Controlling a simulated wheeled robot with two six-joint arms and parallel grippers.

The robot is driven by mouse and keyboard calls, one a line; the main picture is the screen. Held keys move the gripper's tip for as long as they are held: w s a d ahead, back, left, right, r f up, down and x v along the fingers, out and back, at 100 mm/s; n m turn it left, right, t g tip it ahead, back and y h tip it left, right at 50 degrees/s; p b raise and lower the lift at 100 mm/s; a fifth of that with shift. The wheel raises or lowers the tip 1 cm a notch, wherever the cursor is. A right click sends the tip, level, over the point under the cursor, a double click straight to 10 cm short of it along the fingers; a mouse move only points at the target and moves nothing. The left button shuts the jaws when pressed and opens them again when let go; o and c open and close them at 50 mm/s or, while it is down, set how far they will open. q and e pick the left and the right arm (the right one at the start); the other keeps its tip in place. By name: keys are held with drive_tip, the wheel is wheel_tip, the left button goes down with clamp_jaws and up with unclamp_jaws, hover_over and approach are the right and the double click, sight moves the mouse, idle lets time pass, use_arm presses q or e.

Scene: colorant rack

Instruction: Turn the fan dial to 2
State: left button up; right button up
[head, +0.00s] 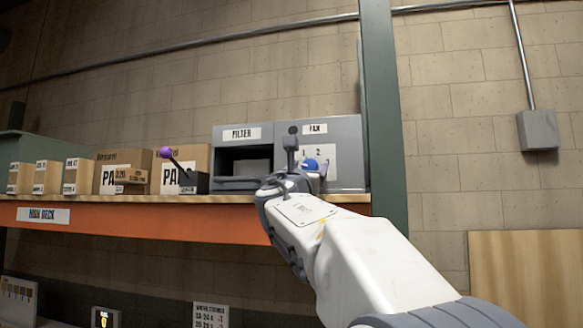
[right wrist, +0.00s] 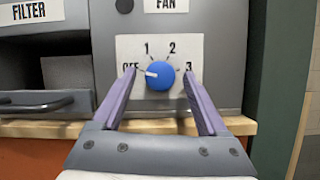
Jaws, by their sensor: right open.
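The fan dial (right wrist: 160,76) is a round blue knob on a white plate (right wrist: 126,48) marked OFF, 1, 2 and 3. Its white pointer points left, at OFF. The dial also shows in the head view (head: 310,164), partly hidden by my right gripper (head: 303,167). In the right wrist view my right gripper (right wrist: 159,76) is open, with one purple finger on each side of the dial. A gap shows between each finger and the knob. My left gripper is in neither view.
A filter drawer (right wrist: 40,104) with a handle is left of the fan panel. On the shelf (head: 150,210), a purple-knobbed lever (head: 166,153) and several cardboard boxes (head: 122,158) stand further left. A green post (head: 383,110) rises close to the panel's right.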

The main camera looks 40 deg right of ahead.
clamp_jaws()
